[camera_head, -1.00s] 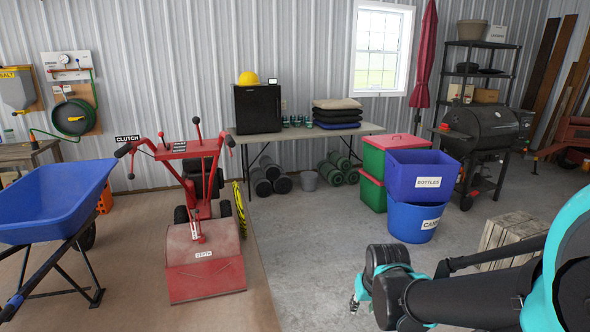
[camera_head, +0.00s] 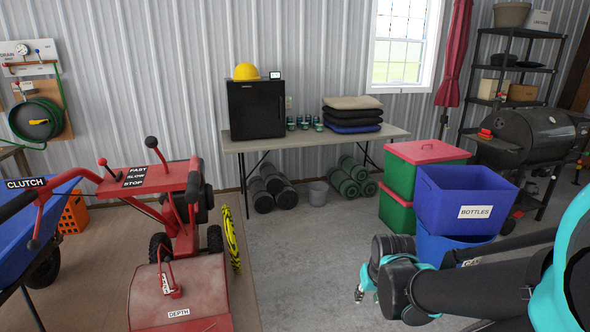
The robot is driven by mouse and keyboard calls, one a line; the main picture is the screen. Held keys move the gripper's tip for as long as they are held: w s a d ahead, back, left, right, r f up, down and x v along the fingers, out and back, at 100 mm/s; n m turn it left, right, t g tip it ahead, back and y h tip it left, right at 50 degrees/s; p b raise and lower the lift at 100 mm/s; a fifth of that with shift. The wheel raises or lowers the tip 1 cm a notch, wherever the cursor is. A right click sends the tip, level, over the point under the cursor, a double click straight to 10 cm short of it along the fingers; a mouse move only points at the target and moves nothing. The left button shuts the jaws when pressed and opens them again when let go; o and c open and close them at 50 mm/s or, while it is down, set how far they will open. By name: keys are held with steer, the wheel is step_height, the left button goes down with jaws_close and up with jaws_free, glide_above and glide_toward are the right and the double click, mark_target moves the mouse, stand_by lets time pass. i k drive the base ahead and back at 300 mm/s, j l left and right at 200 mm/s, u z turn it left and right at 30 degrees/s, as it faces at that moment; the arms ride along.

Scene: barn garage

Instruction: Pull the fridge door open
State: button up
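The fridge (camera_head: 256,109) is a small black box on the left part of a long folding table against the back wall. Its front faces me and its door looks shut. A yellow hard hat (camera_head: 246,72) and a small display (camera_head: 275,75) sit on top of it. My gripper (camera_head: 366,287) is low in the right half of the view, well in front of the table and far from the fridge. The gripper is small and partly hidden by my arm, so I cannot tell how its fingers stand.
The folding table (camera_head: 235,147) also holds jars and stacked cushions (camera_head: 352,113). Rolled mats (camera_head: 274,185) and a grey bucket (camera_head: 318,193) are under it. A red tiller (camera_head: 178,260) stands at left, blue bins (camera_head: 463,197) at right. The concrete floor between them is clear.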

mark_target(257, 109)
steer(key=i, duration=0.95)
steer(key=i+u, duration=0.1)
steer(key=i, duration=0.85)
steer(key=i+l, duration=0.15)
steer(key=i, duration=0.85)
steer(key=i+l, duration=0.1)
steer(key=i, duration=0.85)
steer(key=u, duration=0.05)
